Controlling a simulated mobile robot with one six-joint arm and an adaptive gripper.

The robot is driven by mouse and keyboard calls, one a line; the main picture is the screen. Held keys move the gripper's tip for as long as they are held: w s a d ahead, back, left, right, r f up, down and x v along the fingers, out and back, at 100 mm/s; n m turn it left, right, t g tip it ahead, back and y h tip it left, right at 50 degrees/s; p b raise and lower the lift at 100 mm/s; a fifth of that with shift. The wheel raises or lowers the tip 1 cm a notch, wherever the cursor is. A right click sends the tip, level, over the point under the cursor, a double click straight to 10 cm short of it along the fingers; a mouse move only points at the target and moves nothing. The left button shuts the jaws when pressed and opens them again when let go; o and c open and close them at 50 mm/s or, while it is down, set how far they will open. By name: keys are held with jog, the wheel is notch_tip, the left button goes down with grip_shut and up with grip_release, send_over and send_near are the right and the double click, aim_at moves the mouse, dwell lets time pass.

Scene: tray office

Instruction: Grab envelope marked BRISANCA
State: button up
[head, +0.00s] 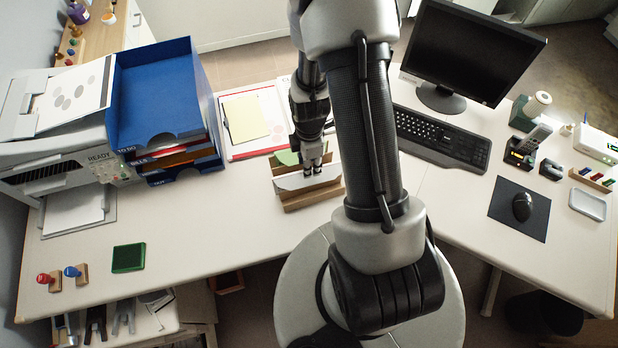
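A wooden letter holder (312,201) stands on the desk left of my arm. A white envelope (292,183) stands upright in it, and part of a green item (286,157) shows behind it. I cannot read any marking on the envelope, so I cannot tell whether it is BRISANCA. My gripper (313,171) points down at the holder, with its fingertips at the envelope's upper edge. The fingertips look close together. I cannot tell whether they touch or hold the envelope. My arm hides part of the desk to the right.
A blue tray stack (160,95) and a printer (60,130) stand at the left. A red-edged tray with papers (250,120) lies behind the holder. A keyboard (440,138) and monitor (475,50) are at the right.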

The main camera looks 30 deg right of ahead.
jog(key=f+b, duration=0.1)
jog(key=f, duration=0.4)
jog(key=shift+w+d+b, duration=0.1)
jog(key=shift+w+b, duration=0.1)
jog(key=shift+b, duration=0.15)
jog(key=shift+c, duration=0.4)
grip_shut()
